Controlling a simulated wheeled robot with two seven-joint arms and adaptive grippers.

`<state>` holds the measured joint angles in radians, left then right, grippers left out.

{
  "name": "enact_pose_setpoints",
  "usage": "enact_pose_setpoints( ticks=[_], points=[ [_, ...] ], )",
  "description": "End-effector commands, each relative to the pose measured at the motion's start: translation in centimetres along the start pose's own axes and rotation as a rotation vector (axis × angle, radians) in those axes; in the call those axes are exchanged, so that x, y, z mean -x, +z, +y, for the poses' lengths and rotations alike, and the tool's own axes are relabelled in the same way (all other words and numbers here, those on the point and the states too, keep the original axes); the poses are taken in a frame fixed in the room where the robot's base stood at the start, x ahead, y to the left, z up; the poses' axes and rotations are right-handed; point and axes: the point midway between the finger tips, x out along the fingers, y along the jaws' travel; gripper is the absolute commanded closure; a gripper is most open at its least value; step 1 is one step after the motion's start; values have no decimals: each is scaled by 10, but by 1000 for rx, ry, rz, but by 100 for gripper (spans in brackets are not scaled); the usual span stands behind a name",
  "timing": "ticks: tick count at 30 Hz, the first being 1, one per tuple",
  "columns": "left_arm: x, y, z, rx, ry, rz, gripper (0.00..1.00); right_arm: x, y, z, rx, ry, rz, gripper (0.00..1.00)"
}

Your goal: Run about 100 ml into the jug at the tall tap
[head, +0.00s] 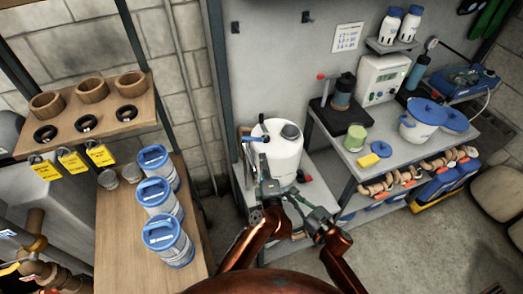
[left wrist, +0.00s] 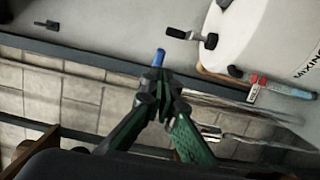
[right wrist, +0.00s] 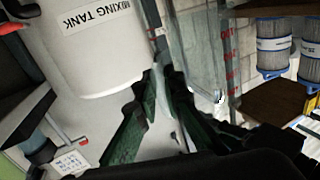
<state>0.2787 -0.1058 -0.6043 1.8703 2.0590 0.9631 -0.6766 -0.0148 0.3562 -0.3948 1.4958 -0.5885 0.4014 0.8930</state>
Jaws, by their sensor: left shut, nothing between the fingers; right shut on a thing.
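The white mixing tank (head: 283,150) stands on a low bench and fills the upper left of the right wrist view (right wrist: 85,45). A blue-handled tap lever (head: 251,139) is at its left side. My left gripper (head: 265,168) is shut and empty, just below this lever. In the left wrist view a blue tip (left wrist: 160,57) shows just beyond its fingers; I cannot tell if they touch. My right gripper (head: 292,192) is shut on the clear jug (right wrist: 198,50), which has red marks and is beside the tank. The spout and any water level cannot be made out.
Blue-lidded canisters (head: 163,205) stand on the left wooden bench. A grey bench (head: 350,150) at right holds a green cup (head: 355,137), a yellow-and-blue item (head: 376,153) and a white pot (head: 420,122).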

Motion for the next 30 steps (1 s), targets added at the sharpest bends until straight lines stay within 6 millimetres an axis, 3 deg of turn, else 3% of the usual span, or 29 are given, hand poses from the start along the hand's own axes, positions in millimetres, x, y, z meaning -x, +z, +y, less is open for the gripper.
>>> enact_pose_setpoints(
  ticks=[3, 10, 14, 22, 30],
  points=[
    [25, 0, -1, 2, -1, -1, 100, 0, 0, 0, 0, 0, 1, 100],
    [54, 0, 0, -1, 1, 0, 100, 0, -1, 0, 0, -1, 2, 100],
    [59, 0, 0, -2, 1, 0, 100, -10, -1, -5, -1, -2, 3, 100],
    [59, 0, 0, -1, 1, 0, 100, -64, -1, -27, -1, -1, 4, 100],
    [59, 0, 0, -1, 1, 0, 100, -73, 0, -32, 0, 0, 1, 100]
  ],
)
